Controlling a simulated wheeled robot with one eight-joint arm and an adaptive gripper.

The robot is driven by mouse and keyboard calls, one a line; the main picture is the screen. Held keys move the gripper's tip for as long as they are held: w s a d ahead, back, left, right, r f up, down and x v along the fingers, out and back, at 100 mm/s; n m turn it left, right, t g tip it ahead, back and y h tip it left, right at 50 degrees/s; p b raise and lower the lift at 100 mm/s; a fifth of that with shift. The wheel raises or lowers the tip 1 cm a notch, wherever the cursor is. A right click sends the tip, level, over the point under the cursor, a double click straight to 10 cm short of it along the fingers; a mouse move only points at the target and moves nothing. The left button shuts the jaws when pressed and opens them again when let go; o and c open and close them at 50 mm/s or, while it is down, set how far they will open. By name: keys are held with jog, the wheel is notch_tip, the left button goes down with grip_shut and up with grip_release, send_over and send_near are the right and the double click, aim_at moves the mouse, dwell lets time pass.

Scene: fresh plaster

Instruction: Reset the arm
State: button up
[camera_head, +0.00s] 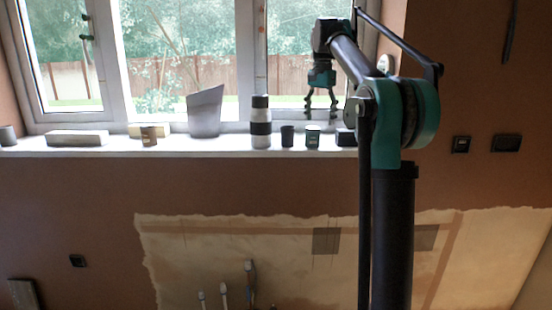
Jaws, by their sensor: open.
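My gripper (321,104) hangs from the raised arm at the upper right of the head view, pointing down in front of the window. Its two dark fingers are spread apart, with nothing visible between them. The fingertips appear close above the windowsill, near a dark green cup (312,137) and a black box (345,137). I cannot tell the exact depth between the fingers and these things. The black box is partly hidden behind my arm.
The white windowsill (200,147) holds a black cup (287,136), a black-and-white bottle (260,122), a grey slant-topped vase (205,111), a brown cup (149,136), a long grey box (77,138) and a dark cup (8,135). Pipes (250,280) stick up below.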

jog(key=s+d+f+n+t, duration=0.15)
jog(key=s+f, duration=0.35)
jog(key=f, duration=0.6)
jog(key=s+d+f+n+t, duration=0.1)
jog(key=s+f+n, duration=0.3)
jog(key=f, duration=0.7)
jog(key=s+d+f+n+t, duration=0.1)
jog(key=s+f+n, duration=0.2)
jog(key=s+f, duration=1.8)
jog(key=shift+s+d+t, duration=0.3)
jog(key=shift+s+t, duration=0.05)
jog(key=shift+s, duration=0.55)
